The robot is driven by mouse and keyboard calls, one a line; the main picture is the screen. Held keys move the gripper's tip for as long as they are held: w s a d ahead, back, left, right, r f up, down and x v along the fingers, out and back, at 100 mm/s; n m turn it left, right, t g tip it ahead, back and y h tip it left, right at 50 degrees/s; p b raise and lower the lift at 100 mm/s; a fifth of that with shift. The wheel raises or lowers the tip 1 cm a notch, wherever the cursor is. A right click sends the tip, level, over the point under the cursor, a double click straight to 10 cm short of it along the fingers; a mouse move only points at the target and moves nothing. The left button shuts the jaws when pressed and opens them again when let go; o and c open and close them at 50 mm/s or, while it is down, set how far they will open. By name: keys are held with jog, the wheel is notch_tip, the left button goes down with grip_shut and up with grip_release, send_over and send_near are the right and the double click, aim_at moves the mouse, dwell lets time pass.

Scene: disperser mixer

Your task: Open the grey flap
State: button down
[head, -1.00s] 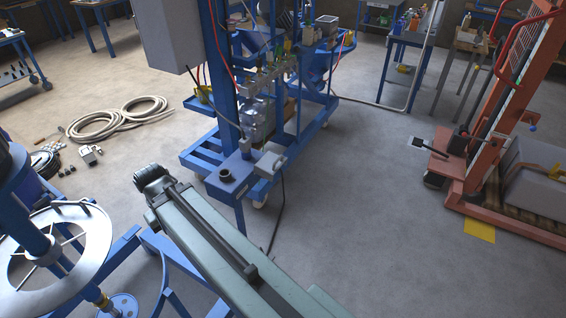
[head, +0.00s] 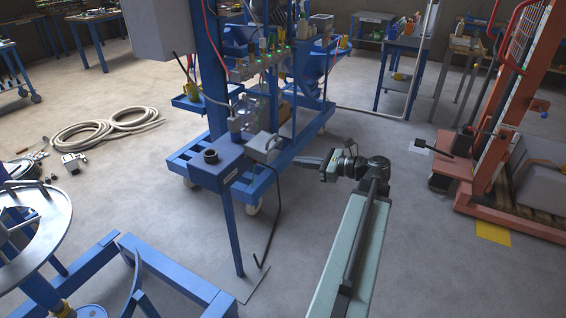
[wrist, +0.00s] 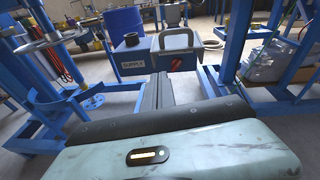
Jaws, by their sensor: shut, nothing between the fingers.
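The grey flap (head: 264,147) shows at the right end of a blue box (head: 215,172) on the blue frame. In the wrist view the flap (wrist: 178,40) is a grey plate with a loop-like handle. A red knob (wrist: 176,64) shows just below it on the box front. I cannot tell for certain how far the flap is swung. My gripper (head: 302,161) is right of the flap in the head view, apart from it and pointing left towards it.
A black round fitting (head: 211,156) stands on the box left of the flap. A blue leg (head: 232,235) and a hanging black cable (head: 273,215) are below. The orange lift (head: 480,150) stands at the right. Bare floor lies between.

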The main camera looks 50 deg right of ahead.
jog(key=s+d+m+t, duration=0.1)
jog(key=s+d+m, duration=0.1)
jog(key=s+d, duration=0.2)
jog(key=p, duration=0.1)
send_near(264, 142)
jog(key=w+a, duration=0.1)
jog(key=shift+w+a+r+h, duration=0.25)
jog(key=shift+w+r+h, duration=0.15)
jog(key=shift+w+h, duration=0.3)
